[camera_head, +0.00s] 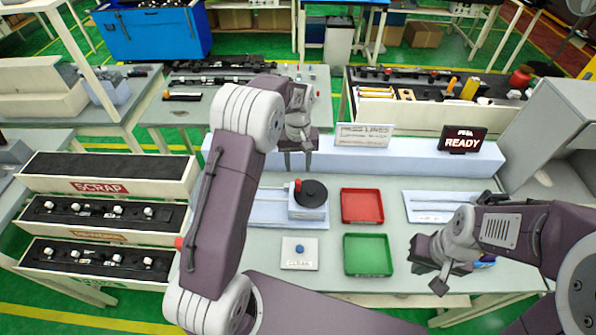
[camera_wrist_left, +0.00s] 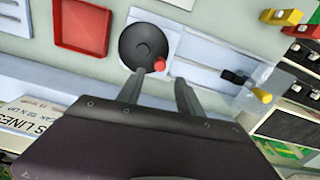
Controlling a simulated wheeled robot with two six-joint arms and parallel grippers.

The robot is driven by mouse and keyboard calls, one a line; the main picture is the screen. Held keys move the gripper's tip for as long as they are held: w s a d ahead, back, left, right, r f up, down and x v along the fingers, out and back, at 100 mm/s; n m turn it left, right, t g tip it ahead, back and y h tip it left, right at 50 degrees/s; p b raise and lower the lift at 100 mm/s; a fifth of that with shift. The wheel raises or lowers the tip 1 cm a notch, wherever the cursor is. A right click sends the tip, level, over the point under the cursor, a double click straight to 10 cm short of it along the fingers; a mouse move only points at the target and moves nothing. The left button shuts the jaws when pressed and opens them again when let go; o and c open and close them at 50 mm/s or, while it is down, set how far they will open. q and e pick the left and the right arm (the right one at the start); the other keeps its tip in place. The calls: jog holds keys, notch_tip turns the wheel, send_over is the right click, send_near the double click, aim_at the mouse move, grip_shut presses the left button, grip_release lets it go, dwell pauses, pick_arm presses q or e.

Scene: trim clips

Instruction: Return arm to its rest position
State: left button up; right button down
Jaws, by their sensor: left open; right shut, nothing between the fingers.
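My left gripper (camera_head: 297,165) hangs open and empty over the back of the table, fingers down, behind the press fixture. In the left wrist view its two fingers (camera_wrist_left: 160,80) stand apart with nothing between them. The fixture's round black disc (camera_head: 311,193) with a red knob lies just beyond the fingers in that view (camera_wrist_left: 142,40). My right gripper (camera_head: 426,277) is shut and empty at the right front of the table, to the right of the green tray (camera_head: 368,268). My left arm's links cover part of the table's left side.
A red tray (camera_head: 362,206) lies right of the fixture, and a pad with a blue button (camera_head: 300,249) sits in front of it. A long raised ledge (camera_head: 415,152) carries a paper sign (camera_head: 364,135) and a "READY" display (camera_head: 463,139).

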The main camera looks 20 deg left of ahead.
dwell(0.3)
pick_arm(q)
jog(key=shift+f, duration=0.2)
jog(key=shift+w+d+r+t+b, duration=0.1)
jog(key=shift+w+r+t+b, duration=0.3)
jog(key=shift+b, duration=0.7)
jog(key=shift+s+d+r+b, duration=0.1)
jog(key=shift+s+r+b, duration=0.25)
jog(key=shift+s+b, duration=0.4)
jog(key=s+f+m+b, duration=0.2)
jog(key=s+f, duration=0.2)
jog(key=s, duration=0.6)
jog(key=s+f+m+b, duration=0.2)
jog(key=s+f+b, duration=0.1)
jog(key=s, duration=0.7)
jog(key=shift+s+d+f, duration=0.35)
jog(key=shift+s+f, duration=0.05)
jog(key=shift+f, duration=0.4)
jog(key=shift+s, duration=0.1)
